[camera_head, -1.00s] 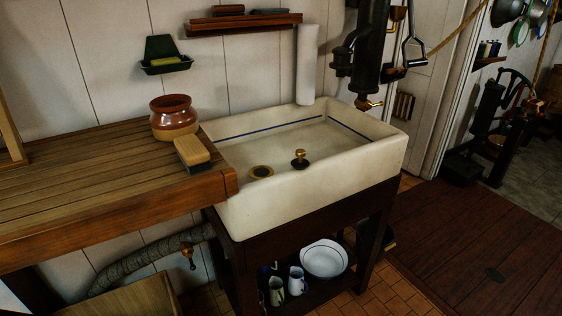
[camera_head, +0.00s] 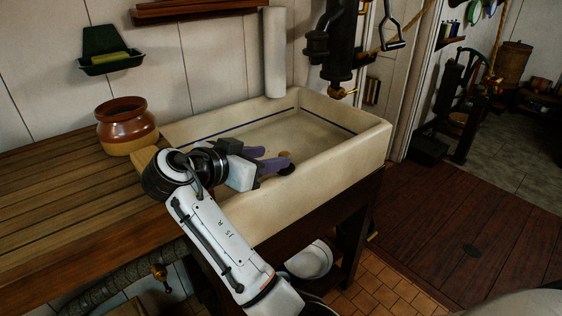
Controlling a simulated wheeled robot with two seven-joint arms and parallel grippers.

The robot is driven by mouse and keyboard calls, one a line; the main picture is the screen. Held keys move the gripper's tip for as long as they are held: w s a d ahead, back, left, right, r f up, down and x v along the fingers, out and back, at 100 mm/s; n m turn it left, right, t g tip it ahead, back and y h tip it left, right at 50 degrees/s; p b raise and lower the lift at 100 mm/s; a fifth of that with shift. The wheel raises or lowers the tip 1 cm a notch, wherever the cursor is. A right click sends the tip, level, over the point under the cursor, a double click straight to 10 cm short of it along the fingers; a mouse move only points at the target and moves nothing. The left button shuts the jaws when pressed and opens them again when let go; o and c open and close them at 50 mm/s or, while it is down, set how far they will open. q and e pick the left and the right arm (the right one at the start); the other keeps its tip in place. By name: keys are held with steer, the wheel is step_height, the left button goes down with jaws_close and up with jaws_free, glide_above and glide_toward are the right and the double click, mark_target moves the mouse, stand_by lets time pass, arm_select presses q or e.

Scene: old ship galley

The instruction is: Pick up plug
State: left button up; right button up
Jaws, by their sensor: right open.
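The plug, with a brass knob (camera_head: 284,154) and a dark base (camera_head: 287,170), stands in the cream sink (camera_head: 335,152). It is partly hidden by my right gripper (camera_head: 275,158). That gripper reaches over the sink's front rim, its two purple fingers parted and pointing right. The fingertips are at the plug in the picture; whether they touch it I cannot tell. Nothing shows held between them. The drain is hidden behind my right arm. My left gripper is not in view.
A brown pot (camera_head: 127,126) stands on the wooden counter (camera_head: 60,190), and a brush (camera_head: 146,158) is mostly hidden by my arm. A black pump with a brass spout (camera_head: 342,92) hangs over the sink's back right. A white bowl (camera_head: 310,260) sits below.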

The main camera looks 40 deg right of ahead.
mark_target(284, 154)
steer(key=p+x, duration=0.1)
steer(key=x, duration=0.6)
steer(key=shift+w+p, duration=0.15)
steer(key=shift+p, duration=0.15)
steer(key=shift+w+d+f, duration=0.1)
steer(key=shift+d+f, duration=0.1)
steer(key=shift+c, duration=0.2)
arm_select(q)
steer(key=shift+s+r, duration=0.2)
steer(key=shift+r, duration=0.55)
arm_select(e)
jaws_close()
